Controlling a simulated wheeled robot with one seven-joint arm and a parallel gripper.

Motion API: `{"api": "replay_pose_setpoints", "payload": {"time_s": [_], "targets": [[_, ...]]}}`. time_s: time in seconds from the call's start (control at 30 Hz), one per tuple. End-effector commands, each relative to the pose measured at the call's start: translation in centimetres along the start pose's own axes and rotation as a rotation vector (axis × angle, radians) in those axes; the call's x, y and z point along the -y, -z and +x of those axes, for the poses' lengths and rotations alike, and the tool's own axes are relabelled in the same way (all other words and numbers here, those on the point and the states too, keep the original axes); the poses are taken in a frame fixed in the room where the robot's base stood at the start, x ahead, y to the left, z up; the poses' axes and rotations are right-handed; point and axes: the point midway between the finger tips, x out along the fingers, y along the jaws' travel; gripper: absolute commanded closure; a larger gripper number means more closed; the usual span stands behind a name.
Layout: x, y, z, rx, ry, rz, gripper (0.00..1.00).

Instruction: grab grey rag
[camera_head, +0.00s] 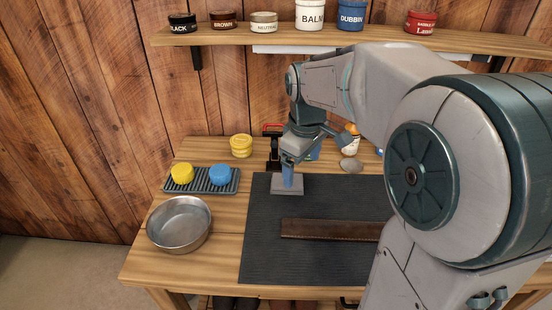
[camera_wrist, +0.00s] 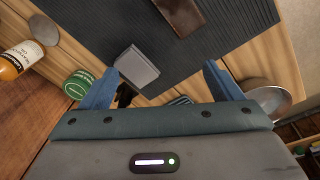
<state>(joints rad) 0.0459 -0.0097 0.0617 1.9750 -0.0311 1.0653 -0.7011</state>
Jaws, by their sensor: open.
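The grey rag (camera_head: 277,188) looks like a small folded grey square lying on the dark mat near its back left part. It also shows in the wrist view (camera_wrist: 137,67), between my two blue fingers but closer to the left one. My gripper (camera_head: 289,184) points down over the rag, with its fingers hiding part of it in the head view. In the wrist view my gripper (camera_wrist: 161,69) is open, with nothing held between the fingers. How high the fingertips are above the rag is hard to tell.
A brown leather strap (camera_head: 320,229) lies on the mat (camera_head: 270,255). Left are a metal bowl (camera_head: 180,225) and a ribbed tray (camera_head: 205,187) with yellow and blue sponges. Behind stand a yellow tin (camera_head: 241,146) and an orange-topped bottle (camera_head: 351,141). A shelf (camera_head: 230,36) of tins hangs above.

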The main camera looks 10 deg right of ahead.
Motion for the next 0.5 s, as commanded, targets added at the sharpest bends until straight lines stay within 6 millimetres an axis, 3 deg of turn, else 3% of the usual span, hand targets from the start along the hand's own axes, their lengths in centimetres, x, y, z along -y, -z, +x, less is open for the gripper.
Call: {"api": "replay_pose_setpoints", "payload": {"time_s": [0.1, 0.23, 0.5], "targets": [[-2.8, 3.3, 1.1, 0.023, 0.032, -0.188, 0.15], [-5.2, 6.2, 2.5, 0.034, 0.066, -0.380, 0.15], [-7.6, 9.1, 4.4, 0.035, 0.108, -0.596, 0.15]]}}
